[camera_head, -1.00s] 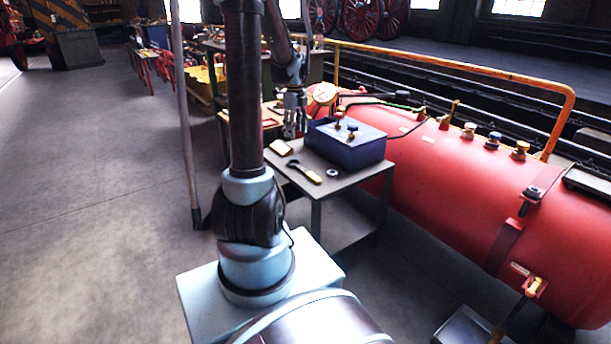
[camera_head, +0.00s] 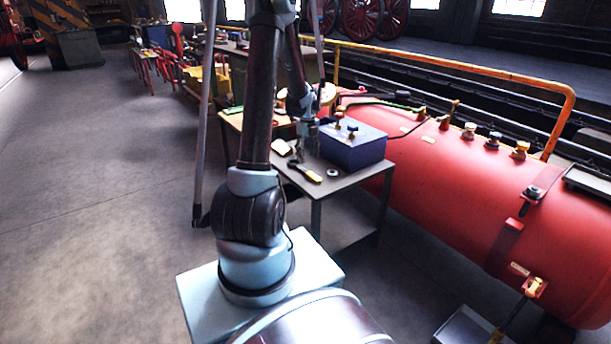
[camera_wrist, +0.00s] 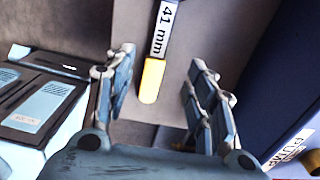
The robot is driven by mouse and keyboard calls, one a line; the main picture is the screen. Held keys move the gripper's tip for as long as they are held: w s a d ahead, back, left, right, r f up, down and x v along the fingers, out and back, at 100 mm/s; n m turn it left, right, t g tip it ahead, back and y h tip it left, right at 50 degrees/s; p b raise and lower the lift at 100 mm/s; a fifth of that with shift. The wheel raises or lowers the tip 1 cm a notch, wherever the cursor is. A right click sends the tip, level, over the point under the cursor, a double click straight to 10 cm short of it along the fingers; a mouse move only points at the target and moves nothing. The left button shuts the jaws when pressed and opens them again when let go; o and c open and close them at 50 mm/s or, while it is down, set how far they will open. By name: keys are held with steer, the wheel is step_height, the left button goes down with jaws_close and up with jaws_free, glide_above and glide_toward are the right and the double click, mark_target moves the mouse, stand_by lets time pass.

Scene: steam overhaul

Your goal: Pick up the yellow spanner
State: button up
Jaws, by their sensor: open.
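The yellow spanner (camera_head: 313,178) lies on the small grey table (camera_head: 345,184), with its dark open end toward the back left and its yellow handle toward the front right. In the wrist view its handle (camera_wrist: 152,80) shows a white "41 mm" label and a yellow end. The spanner's head is out of that view. My gripper (camera_head: 307,153) is above the table, beside the blue box and near the spanner's head end. In the wrist view my open gripper (camera_wrist: 161,62) has one finger on each side of the yellow handle end, with nothing held.
A blue box (camera_head: 347,152) with brass fittings stands close to the right; its "PUMP" label (camera_wrist: 290,148) shows in the wrist view.

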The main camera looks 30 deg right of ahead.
mark_target(306, 171)
steer(key=shift+w+a+f, duration=0.1)
steer(key=shift+a+f, duration=0.05)
steer(key=shift+f, duration=3.65)
jaws_close()
